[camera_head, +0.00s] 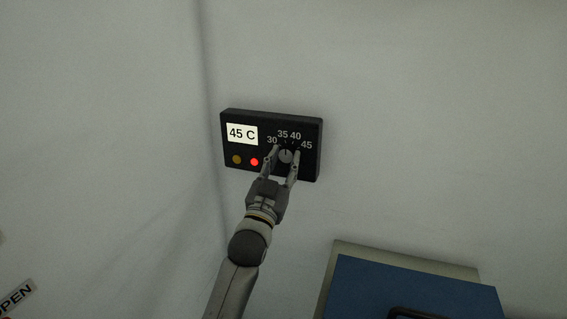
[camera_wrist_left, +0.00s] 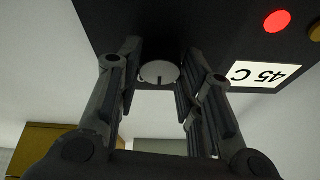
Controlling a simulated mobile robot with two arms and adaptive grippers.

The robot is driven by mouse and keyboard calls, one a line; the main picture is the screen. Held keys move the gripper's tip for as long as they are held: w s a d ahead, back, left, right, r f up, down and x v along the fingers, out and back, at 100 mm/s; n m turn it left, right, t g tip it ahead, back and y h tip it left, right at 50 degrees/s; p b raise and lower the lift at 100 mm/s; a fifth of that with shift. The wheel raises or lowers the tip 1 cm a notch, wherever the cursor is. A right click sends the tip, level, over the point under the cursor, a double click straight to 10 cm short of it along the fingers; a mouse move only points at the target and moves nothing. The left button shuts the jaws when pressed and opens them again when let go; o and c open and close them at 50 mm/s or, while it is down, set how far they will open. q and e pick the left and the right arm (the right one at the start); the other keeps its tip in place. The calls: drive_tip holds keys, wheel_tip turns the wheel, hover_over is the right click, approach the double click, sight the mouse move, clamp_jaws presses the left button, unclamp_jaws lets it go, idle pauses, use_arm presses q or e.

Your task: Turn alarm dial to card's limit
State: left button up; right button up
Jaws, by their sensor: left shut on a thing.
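The alarm dial (camera_head: 286,156) is a small round grey knob with a dark pointer line, on a black panel (camera_head: 270,119) fixed to the wall. Marks 30, 35, 40 and 45 run in an arc above it. The pointer looks roughly upward, between 35 and 40. A white card (camera_head: 242,134) on the panel reads 45 C. My left gripper (camera_head: 286,153) has a finger on each side of the dial and is shut on it. The left wrist view shows the dial (camera_wrist_left: 158,72) between the fingers and the card (camera_wrist_left: 264,76) upside down. My right gripper is not in view.
A red light (camera_head: 254,162) glows beside an amber one (camera_head: 236,159) under the card. A blue-topped box (camera_head: 400,283) with a dark handle stands below right. An OPEN sign (camera_head: 15,298) is at lower left. A wall corner runs left of the panel.

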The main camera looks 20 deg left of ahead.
use_arm(q)
drive_tip(key=shift+m, duration=0.4)
drive_tip(key=m+h, duration=0.1)
drive_tip(key=m, duration=0.1)
drive_tip(key=m+h+p, duration=0.1)
drive_tip(key=m, duration=0.1)
drive_tip(key=m+h+p, duration=0.1)
drive_tip(key=m, duration=0.1)
drive_tip(key=shift+a+r+g, duration=0.1)
drive_tip(key=shift+a+g, duration=0.15)
drive_tip(key=shift+g, duration=0.15)
drive_tip(key=shift+m+g+h+p, duration=0.5)
drive_tip(key=shift+m+h+p, duration=0.5)
drive_tip(key=shift+m, duration=1.1)
drive_tip(key=o, duration=1)
drive_tip(key=shift+o, duration=0.2)
